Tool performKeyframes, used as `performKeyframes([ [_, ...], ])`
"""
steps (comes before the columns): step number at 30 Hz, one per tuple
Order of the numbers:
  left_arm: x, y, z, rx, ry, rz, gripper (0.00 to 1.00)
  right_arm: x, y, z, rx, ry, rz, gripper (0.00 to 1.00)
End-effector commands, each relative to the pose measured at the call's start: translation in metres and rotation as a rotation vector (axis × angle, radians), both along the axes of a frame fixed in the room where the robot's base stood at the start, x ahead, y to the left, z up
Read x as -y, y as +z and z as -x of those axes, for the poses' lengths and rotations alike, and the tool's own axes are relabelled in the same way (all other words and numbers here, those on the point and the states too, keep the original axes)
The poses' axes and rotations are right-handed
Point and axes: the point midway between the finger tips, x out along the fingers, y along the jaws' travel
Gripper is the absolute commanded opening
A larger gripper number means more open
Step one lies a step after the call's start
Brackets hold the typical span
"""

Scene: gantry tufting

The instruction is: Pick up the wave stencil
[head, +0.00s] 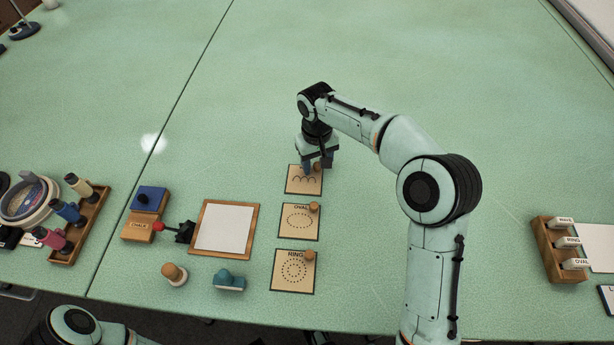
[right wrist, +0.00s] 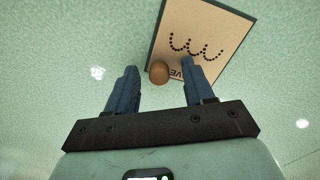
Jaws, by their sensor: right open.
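The wave stencil (head: 292,185) is a tan square card with a dotted wave line and a small wooden knob. It lies flat on the green table, the farthest of a column of three cards. My right gripper (head: 318,166) is over its far right part and hides some of it. In the right wrist view the stencil (right wrist: 212,22) shows with its knob (right wrist: 158,72) between the two blue fingertips of my open right gripper (right wrist: 160,68). The fingers hold nothing, and how far above the knob they are is unclear. My left gripper is not in view.
The oval stencil (head: 286,231) and ring stencil (head: 281,284) lie nearer. A framed white board (head: 223,230), chalk box (head: 137,231), wooden stamp (head: 174,275) and teal tool (head: 229,283) are to the left. A labelled rack (head: 548,252) stands right.

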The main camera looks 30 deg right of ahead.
Motion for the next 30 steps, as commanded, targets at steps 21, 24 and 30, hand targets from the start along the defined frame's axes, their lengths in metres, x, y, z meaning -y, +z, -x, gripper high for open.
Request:
performKeyframes([
  [21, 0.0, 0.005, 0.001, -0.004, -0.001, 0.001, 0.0, 0.0, 0.023, -0.001, 0.004, 0.0, 0.001, 0.0],
  [24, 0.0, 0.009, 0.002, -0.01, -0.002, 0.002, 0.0, 0.0, 0.045, -0.001, 0.005, 0.0, 0.001, 0.0],
  [30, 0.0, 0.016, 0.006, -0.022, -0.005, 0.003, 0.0, 0.0, 0.083, -0.001, 0.004, 0.0, 0.0, 0.0],
])
